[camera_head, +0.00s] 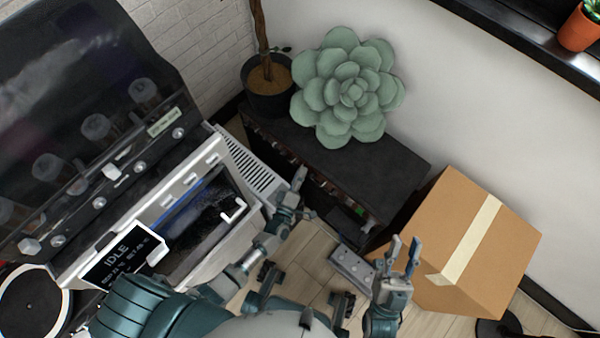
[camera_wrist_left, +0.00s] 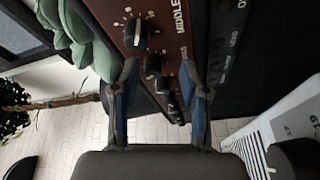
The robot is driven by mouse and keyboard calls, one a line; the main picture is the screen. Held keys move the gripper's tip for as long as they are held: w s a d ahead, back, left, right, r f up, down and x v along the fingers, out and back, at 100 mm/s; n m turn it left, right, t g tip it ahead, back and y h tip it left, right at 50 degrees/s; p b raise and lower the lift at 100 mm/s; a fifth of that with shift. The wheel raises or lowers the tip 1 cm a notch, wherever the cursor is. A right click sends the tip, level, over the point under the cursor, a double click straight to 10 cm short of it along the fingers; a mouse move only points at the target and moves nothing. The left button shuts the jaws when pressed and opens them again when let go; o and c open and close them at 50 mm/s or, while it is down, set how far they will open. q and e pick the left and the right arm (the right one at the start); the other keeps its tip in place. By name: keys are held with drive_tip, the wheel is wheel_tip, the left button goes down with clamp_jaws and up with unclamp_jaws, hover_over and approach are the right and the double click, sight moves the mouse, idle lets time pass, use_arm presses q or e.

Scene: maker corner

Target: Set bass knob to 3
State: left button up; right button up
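A brown control panel (camera_wrist_left: 172,35) with several black knobs and white dial marks shows in the left wrist view. The large knob (camera_wrist_left: 135,32) near the top has a white pointer line and sits by the word MIDDLE. A second knob (camera_wrist_left: 153,66) appears between my left fingertips; its label is partly covered by a finger, so I cannot tell its full name or setting. My left gripper (camera_wrist_left: 159,68) is open with nothing held. In the head view my left gripper (camera_head: 297,187) is in front of the black cabinet-like unit (camera_head: 375,158). My right gripper (camera_head: 405,247) is open and empty.
A large succulent (camera_head: 352,88) and a potted trunk (camera_head: 268,85) stand at the unit's back. A cardboard box (camera_head: 470,240) is near my right gripper. A machine with an IDLE screen (camera_head: 118,258) fills the left. A grey pedal-like box (camera_head: 352,268) lies on the floor.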

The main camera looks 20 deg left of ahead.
use_arm(q)
drive_tip(key=shift+r, duration=0.2)
drive_tip(key=s, duration=0.8)
drive_tip(key=s+f, duration=0.1)
drive_tip(key=s, duration=0.3)
drive_tip(key=shift+w+f, duration=0.1)
drive_tip(key=shift+f, duration=0.05)
